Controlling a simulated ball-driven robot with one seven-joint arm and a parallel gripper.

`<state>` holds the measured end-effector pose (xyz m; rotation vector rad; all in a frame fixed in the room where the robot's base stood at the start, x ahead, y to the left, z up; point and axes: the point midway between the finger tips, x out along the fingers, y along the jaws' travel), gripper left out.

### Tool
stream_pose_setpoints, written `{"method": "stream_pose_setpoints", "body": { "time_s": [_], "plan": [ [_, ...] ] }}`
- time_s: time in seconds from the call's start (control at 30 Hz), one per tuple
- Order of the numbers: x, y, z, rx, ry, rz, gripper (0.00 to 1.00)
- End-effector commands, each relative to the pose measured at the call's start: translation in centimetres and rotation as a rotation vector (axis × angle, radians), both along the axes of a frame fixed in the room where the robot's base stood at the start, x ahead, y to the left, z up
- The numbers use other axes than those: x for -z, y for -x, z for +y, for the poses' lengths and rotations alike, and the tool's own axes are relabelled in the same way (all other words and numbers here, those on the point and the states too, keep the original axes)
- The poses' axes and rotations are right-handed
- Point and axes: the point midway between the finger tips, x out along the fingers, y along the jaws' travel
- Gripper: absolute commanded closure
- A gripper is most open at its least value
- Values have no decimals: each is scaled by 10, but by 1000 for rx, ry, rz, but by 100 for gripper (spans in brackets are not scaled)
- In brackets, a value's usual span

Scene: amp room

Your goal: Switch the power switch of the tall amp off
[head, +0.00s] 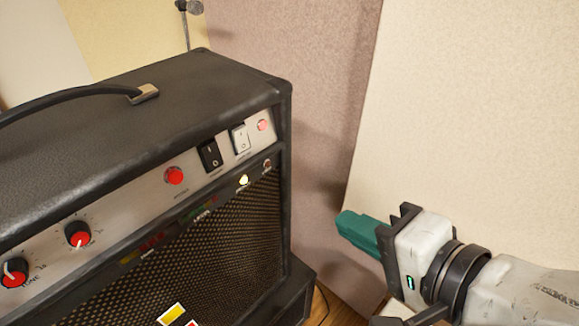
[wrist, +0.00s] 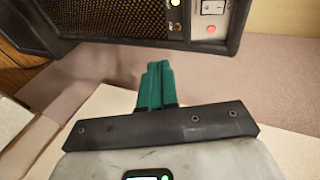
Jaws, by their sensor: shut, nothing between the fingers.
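The tall amp (head: 110,125) fills the left of the head view, black with a silver control panel. On the panel sit a black rocker switch (head: 211,155) and, to its right, a white rocker switch (head: 240,138); their labels are too small to read. A red light (head: 263,125) is at the panel's right end. The wrist view shows a white rocker (wrist: 213,7) and the red light (wrist: 211,29) at the top. My gripper (head: 343,220) has teal fingers, shut and empty, to the right of the amp and apart from it. Its fingers also show in the wrist view (wrist: 157,72).
A red button (head: 174,176) and red-topped knobs (head: 78,234) lie left along the panel. A carry handle (head: 80,97) arches over the amp's top. A beige panel (head: 470,110) stands behind my gripper. The space between amp and gripper is clear.

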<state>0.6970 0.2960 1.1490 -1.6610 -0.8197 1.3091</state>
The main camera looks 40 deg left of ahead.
Motion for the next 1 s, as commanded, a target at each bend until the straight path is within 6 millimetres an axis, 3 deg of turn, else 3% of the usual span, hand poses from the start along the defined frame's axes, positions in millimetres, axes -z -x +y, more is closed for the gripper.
{"method": "stream_pose_setpoints", "body": {
  "time_s": [0.1, 0.3, 0.77, 1.0],
  "plan": [
    [-34, 23, 29, -77, -70, 27, 100],
    [-62, 46, 50, -146, -115, 71, 100],
    [-65, 50, 54, -154, -120, 80, 100],
    [-55, 48, 81, -156, -119, 82, 100]
  ]
}}
